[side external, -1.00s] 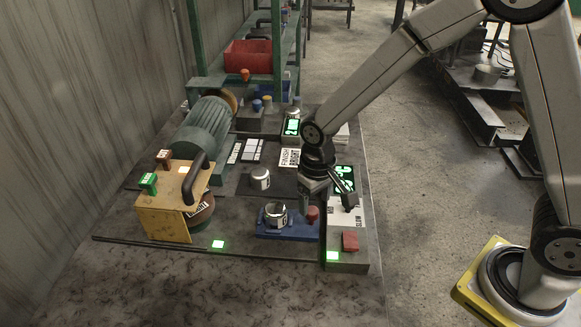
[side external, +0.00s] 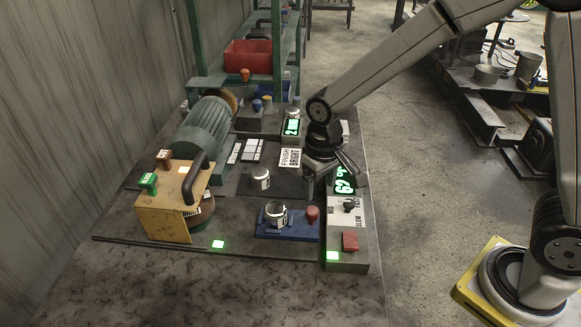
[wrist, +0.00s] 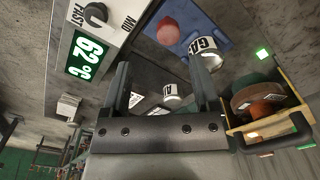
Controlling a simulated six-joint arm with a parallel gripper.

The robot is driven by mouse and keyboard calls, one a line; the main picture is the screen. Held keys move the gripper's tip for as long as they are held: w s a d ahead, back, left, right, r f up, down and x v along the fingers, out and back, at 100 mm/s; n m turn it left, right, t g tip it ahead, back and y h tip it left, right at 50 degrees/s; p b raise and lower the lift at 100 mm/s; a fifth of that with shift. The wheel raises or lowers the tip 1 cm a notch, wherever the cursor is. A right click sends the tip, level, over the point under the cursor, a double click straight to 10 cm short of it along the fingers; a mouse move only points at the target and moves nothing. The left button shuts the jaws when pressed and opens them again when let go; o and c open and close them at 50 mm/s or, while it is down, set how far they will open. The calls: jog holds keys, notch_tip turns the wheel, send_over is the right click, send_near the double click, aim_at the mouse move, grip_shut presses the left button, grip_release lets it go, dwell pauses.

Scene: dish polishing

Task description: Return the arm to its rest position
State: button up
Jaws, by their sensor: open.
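My gripper (side external: 340,174) is in the air over the right side of the workbench, near the green display of the control box (side external: 347,247). In the wrist view its two fingers (wrist: 161,82) stand wide apart with nothing held between them. One labelled metal cup (side external: 276,213) sits in the blue fixture (side external: 290,231), beside a red knob (side external: 312,214). A second metal cup (side external: 261,178) stands on the dark pad. Both cups are apart from my gripper.
A green motor (side external: 205,126) with a buffing wheel stands at the back left, with a wooden guard box (side external: 166,212) in front. A green shelf frame holds a red bin (side external: 248,56). A second display unit (side external: 292,127) stands behind my gripper. Open floor (side external: 440,190) lies right of the bench.

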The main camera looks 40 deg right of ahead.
jog(key=s+d+t, duration=0.2)
jog(key=s+d, duration=0.6)
jog(key=s, duration=0.1)
jog(key=shift+s+d, duration=0.25)
jog(key=shift+d, duration=0.15)
